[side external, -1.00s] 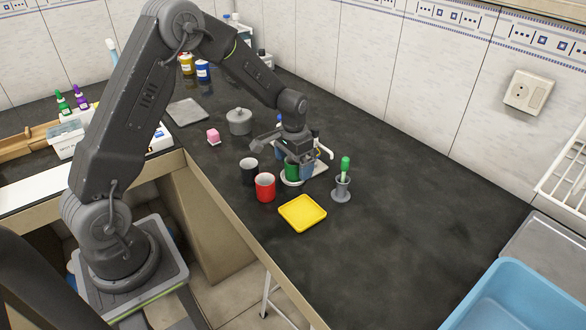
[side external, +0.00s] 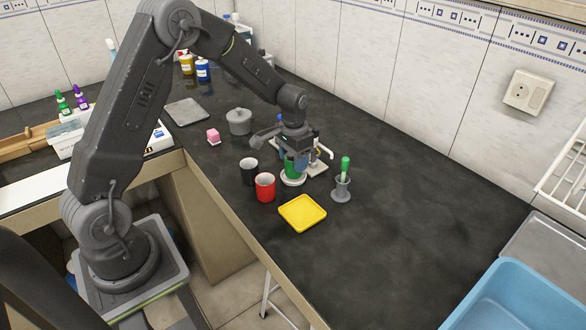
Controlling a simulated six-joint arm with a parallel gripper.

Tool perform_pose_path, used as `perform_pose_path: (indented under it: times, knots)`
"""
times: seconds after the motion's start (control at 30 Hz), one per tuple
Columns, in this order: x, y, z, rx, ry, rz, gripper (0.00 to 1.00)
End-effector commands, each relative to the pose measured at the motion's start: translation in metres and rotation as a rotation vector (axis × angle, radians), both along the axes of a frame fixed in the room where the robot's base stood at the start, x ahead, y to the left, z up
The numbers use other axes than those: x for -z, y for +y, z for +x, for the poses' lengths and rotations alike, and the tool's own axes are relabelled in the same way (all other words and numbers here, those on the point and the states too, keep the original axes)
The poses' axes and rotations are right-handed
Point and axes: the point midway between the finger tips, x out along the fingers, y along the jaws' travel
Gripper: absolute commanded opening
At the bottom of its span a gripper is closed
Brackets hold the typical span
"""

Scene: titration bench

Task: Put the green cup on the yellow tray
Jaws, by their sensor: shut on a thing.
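The green cup (side external: 290,168) is in my gripper (side external: 294,158), which is shut on it. The cup is over a round white base (side external: 293,180); I cannot tell whether it touches it. The fingers hide part of the cup. The yellow tray (side external: 302,213) lies flat and empty on the dark counter, nearer the camera than the cup.
A red cup (side external: 265,188) and a black cup (side external: 249,172) stand just left of the green cup. A grey holder with a green-handled tool (side external: 343,182) stands right of it. The counter to the right is clear.

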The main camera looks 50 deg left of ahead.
Motion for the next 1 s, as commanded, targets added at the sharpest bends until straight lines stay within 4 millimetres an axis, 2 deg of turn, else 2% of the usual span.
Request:
perform_pose_path:
  times: [0.5,0.87,1.0]
  knots:
    - [-0.036,0.0,0.0,0.0,-0.002,0.001,0.39]
    - [-0.039,0.0,0.0,0.0,-0.001,0.0,0.39]
    - [-0.04,-0.009,-0.003,0.002,0.0,0.0,0.39]
